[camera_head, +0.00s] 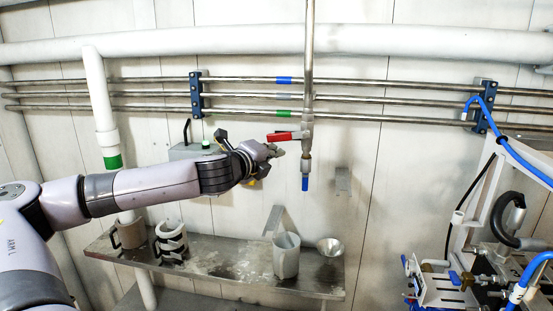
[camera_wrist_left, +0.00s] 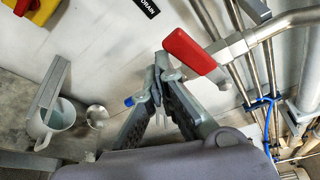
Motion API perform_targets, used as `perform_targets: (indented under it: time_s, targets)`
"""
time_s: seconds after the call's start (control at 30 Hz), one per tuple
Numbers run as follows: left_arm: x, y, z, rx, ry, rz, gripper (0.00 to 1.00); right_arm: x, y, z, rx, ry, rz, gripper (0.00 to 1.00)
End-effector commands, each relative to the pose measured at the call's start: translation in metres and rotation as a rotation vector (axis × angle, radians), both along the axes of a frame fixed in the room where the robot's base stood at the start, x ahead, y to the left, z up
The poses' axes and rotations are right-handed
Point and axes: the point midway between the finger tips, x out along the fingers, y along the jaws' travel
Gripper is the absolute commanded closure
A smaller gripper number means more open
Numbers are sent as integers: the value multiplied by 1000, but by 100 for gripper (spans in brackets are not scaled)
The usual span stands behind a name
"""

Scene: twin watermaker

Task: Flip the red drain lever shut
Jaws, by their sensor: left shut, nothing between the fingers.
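The red drain lever (camera_head: 281,136) sticks out to the left from the vertical metal pipe (camera_head: 308,75), roughly crosswise to it. In the left wrist view the red lever (camera_wrist_left: 192,52) is at the upper middle, on a metal stem leading to the pipe (camera_wrist_left: 285,22). My left gripper (camera_head: 276,150) is just below the lever, its fingers shut and empty. In the left wrist view the left gripper's fingertips (camera_wrist_left: 162,62) meet close beside the lever's free end; I cannot tell whether they touch it. My right gripper is not in view.
A metal shelf (camera_head: 215,262) below holds two mugs at left, a pale jug (camera_head: 286,256) and a small metal bowl (camera_head: 330,247). A grey box (camera_head: 185,152) is on the wall behind my arm. Blue-hosed equipment (camera_head: 470,285) stands at right.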

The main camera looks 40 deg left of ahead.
Motion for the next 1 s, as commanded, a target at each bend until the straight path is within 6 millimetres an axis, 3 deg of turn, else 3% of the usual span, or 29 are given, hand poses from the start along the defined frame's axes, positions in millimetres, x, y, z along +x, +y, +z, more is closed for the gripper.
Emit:
perform_targets:
  time_s: [0.3, 1.0]
  targets:
    - [-2, 4, 15, 1, -2, 2, 100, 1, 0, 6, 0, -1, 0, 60]
    - [-2, 4, 19, 1, -4, 2, 100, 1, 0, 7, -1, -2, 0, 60]
